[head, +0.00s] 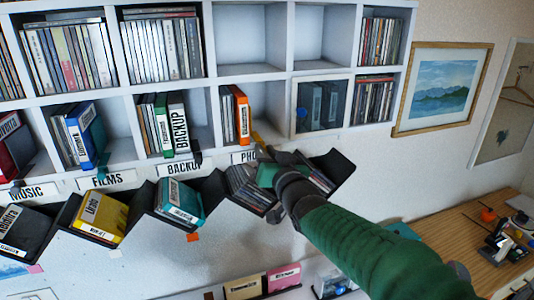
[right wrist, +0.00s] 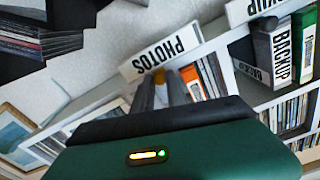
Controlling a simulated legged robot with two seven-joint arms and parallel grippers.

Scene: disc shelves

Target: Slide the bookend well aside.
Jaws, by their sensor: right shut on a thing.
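In the head view, a small yellow piece (head: 258,137), which I take to be part of the bookend, shows beside the orange case (head: 241,116) in the compartment above the PHOTOS label (head: 244,157). My right gripper (head: 267,151) reaches up to it from the lower right. In the right wrist view, the right gripper's grey fingers (right wrist: 169,86) are shut on the yellow piece (right wrist: 188,73), close beside the orange case (right wrist: 194,86). The rest of the bookend is hidden or too small to tell. My left gripper is not in view.
The compartment's right part is empty up to its divider. A dark translucent door (head: 321,103) closes the compartment to the right. Below, a black zigzag rack (head: 216,190) holds several cases, with my right forearm across its right end. BACKUP cases (head: 179,125) stand in the left compartment.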

